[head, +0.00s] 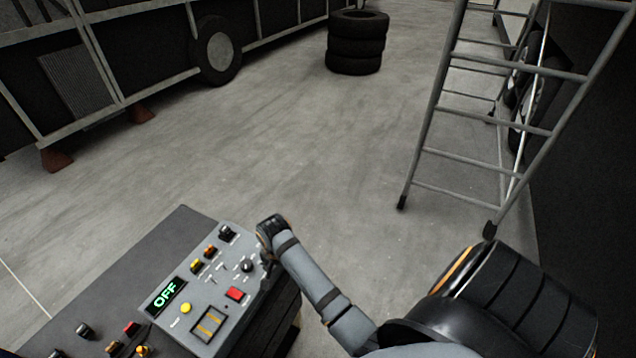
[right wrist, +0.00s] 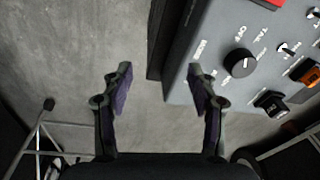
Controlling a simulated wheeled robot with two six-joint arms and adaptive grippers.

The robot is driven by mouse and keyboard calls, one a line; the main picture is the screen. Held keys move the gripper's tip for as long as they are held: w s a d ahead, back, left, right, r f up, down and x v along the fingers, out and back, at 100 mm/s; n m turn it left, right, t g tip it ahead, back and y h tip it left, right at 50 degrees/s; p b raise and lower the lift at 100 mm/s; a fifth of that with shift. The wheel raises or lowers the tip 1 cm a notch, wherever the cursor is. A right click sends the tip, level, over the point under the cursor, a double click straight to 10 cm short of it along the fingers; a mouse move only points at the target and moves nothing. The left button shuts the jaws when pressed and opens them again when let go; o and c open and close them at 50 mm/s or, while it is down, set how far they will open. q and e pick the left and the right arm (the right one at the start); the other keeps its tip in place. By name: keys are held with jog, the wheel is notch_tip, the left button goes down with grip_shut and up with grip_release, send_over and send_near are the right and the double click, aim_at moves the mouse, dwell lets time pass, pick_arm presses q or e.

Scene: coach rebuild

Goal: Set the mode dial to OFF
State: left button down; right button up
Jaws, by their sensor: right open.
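The mode dial (right wrist: 240,63) is a round black knob with a white mark, on a grey control panel (right wrist: 185,85). Printed labels, including OFF, surround it; which label the mark faces is too small to tell. In the head view the dial (head: 247,266) sits near the panel's right edge, and a green display (head: 166,296) reads OFF. My right gripper (head: 267,266) is beside the panel's right edge, close to the dial. In the right wrist view the gripper (right wrist: 158,85) is open and empty, the dial beyond its right finger. My left gripper is not in view.
The panel also carries small switches, a red button (head: 235,294), a yellow button (head: 187,308) and a framed rocker (head: 208,324). A ladder (head: 480,130) stands at the right and stacked tyres (head: 355,45) at the back. The floor between is clear.

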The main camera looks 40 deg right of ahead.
jog(key=s+d+f+n+b, duration=0.1)
jog(key=s+f, duration=0.5)
jog(key=f, duration=0.7)
jog(key=s+d+f+n+b, duration=0.2)
jog(key=s+f+n+b, duration=0.2)
jog(key=f, duration=0.9)
jog(key=s+n, duration=0.2)
jog(key=shift+s+d+f+n+b, duration=0.15)
jog(key=shift+d+f+n+b, duration=0.15)
jog(key=shift+f, duration=0.1)
jog(key=s+d+f+n+b, duration=0.1)
jog(key=s+f+b, duration=0.2)
jog(key=s+f, duration=0.7)
jog(key=s+d+f+n+b, duration=0.1)
jog(key=s+f+n+b, duration=0.1)
jog(key=s+f, duration=0.9)
jog(key=shift+s+d+n+b, duration=0.35)
jog(key=shift+s+b, duration=0.5)
jog(key=shift+s, duration=0.4)
jog(key=shift+c, duration=0.4)
